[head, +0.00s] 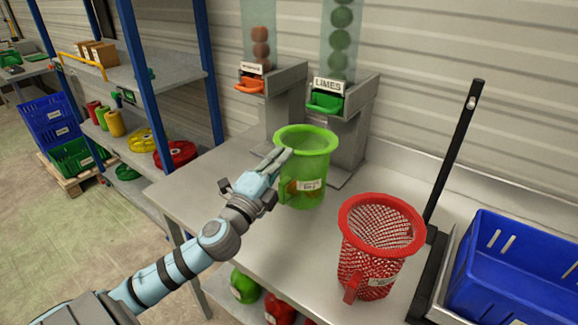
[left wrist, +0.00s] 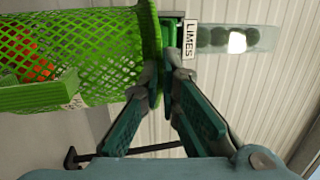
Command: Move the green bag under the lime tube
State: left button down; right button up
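The green bag (head: 318,165) is a mesh basket with a wide rim, upright over the table in front of the dispensers; I cannot tell whether its base touches the table. Orange-red contents show through its mesh in the left wrist view (left wrist: 100,40). My left gripper (head: 284,156) is at the left side of its rim; in the left wrist view its fingers (left wrist: 163,78) are closed around the rim. The lime tube (head: 341,40), clear with green limes, stands behind and slightly right of the bag, above a green-handled outlet (head: 326,103) labelled LIMES. My right gripper is out of view.
A red mesh bag (head: 370,265) stands at the front right, beside a black post (head: 455,150) and a blue crate (head: 515,265). Another tube (head: 260,35) with an orange-handled outlet (head: 249,86) is left of the lime tube. The table (head: 195,185) is clear at left.

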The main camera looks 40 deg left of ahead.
aim_at(289, 163)
pick_arm(q)
jog(key=x, duration=0.3)
jog(key=shift+w+f+p, duration=0.3)
jog(key=shift+w+f, duration=0.05)
notch_tip(289, 163, down, 4)
jog(key=shift+r+b, duration=0.25)
jog(key=shift+b, duration=0.75)
jog(key=shift+r, duration=0.1)
jog(key=c, duration=1.8)
grip_release()
jog(key=shift+s+d+f, duration=0.1)
jog(key=shift+s+f, duration=0.1)
jog(key=shift+s, duration=0.2)
jog(key=b+v, duration=0.2)
jog(key=v, duration=0.9)
jog(key=shift+b, duration=0.3)
jog(key=shift+r, duration=0.1)
